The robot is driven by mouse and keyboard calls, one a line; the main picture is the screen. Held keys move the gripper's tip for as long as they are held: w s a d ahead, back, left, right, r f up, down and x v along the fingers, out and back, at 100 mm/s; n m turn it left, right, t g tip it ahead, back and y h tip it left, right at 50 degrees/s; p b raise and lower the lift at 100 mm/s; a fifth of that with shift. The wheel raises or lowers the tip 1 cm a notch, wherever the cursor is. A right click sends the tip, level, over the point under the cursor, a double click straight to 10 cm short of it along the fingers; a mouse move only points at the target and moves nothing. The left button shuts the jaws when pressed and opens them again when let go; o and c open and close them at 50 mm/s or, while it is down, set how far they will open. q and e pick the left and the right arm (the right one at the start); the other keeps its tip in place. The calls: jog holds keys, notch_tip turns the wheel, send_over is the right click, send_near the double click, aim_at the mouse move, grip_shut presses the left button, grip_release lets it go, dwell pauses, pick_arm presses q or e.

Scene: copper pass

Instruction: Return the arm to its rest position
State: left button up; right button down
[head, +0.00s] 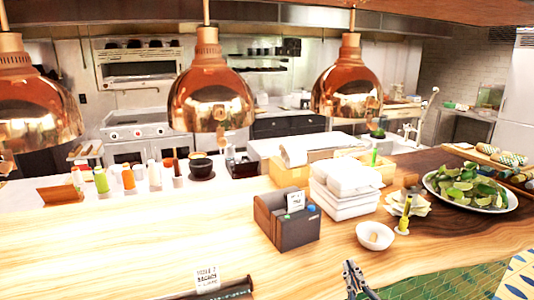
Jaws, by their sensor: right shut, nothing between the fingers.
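My right gripper (353,277) shows at the bottom edge of the head view, right of centre. It is shut and empty, in front of the wooden counter (130,235) and below the small white bowl. Only the finger part of it is in the picture. The rest of the right arm is out of view. My left gripper is not in view.
A dark box (286,219), stacked white containers (345,188), a white bowl (374,235) and a plate of limes (470,187) stand on the counter. Copper lamps (211,90) hang above.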

jog(key=s+d+f+m+g+h, duration=0.1)
jog(key=s+d+f+g, duration=0.1)
jog(key=s+f, duration=0.3)
jog(key=s+d+f+m+g, duration=0.1)
jog(key=s+f+g, duration=0.15)
jog(key=f, duration=0.45)
jog(key=s+a+f+g+y, duration=0.1)
jog(key=s+f+g, duration=0.5)
jog(key=s, duration=0.5)
jog(key=s+f+g+y, duration=0.1)
jog(key=s+f+g, duration=0.3)
jog(key=s+f, duration=0.75)
jog(key=f, duration=1)
jog(key=s+f, duration=0.2)
jog(key=f, duration=1.1)
jog(key=s+d+f+g, duration=0.2)
jog(key=s+f, duration=1.4)
jog(key=s, duration=0.1)
jog(key=shift+d+f+h+b, duration=0.3)
jog(key=shift+d+f+b, duration=0.05)
jog(key=shift+d+b, duration=0.05)
